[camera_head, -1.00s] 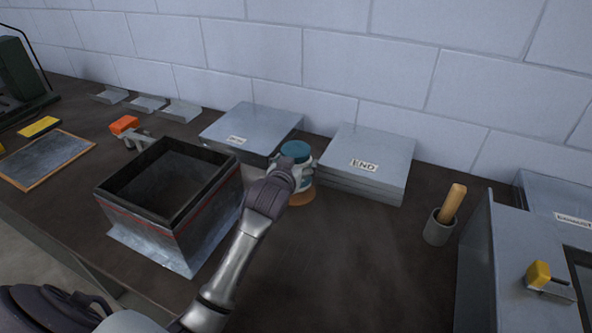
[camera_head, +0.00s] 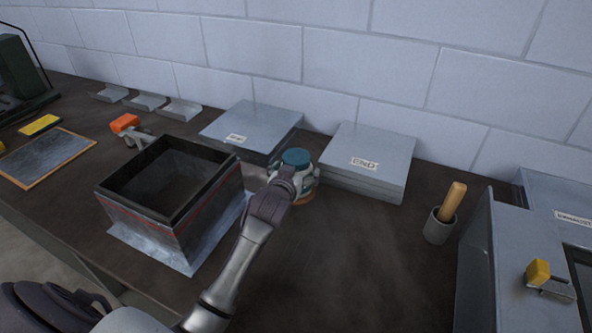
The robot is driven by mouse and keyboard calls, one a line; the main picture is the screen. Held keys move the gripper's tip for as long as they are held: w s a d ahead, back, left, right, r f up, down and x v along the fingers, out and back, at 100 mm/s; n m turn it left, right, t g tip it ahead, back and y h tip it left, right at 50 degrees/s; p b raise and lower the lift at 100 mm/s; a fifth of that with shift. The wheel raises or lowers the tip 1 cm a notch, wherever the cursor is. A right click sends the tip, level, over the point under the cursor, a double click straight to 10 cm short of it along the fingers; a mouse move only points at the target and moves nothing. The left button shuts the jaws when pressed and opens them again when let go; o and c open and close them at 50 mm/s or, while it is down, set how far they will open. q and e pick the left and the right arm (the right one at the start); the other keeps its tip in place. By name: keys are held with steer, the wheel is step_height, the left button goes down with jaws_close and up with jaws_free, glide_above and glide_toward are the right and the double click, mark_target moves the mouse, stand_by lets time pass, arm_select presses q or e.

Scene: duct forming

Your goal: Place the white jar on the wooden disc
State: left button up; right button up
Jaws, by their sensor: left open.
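The white jar with a teal lid (camera_head: 297,157) stands between the two stacks of metal sheets, on or just above the wooden disc (camera_head: 305,198). Only a front edge of the disc shows below it, so I cannot tell whether they touch. My left gripper (camera_head: 298,180) is at the jar, with its fingers open around the jar's front and sides. The gripper and wrist hide much of the jar's body. My right gripper is not in view.
A dark open box (camera_head: 215,203) stands on a metal sheet at left. A stack of sheets marked END (camera_head: 375,150) is close right of the jar, another stack (camera_head: 250,127) is behind left. A cup with a wooden handle (camera_head: 438,229) stands at right. The front middle bench is clear.

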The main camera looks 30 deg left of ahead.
arm_select(q)
steer(key=shift+r, duration=0.2)
steer(key=shift+s+d, duration=0.1)
steer(key=shift+s, duration=0.25)
steer(key=v, duration=1.1)
steer(key=shift+s+r, duration=0.1)
steer(key=shift+r, duration=0.1)
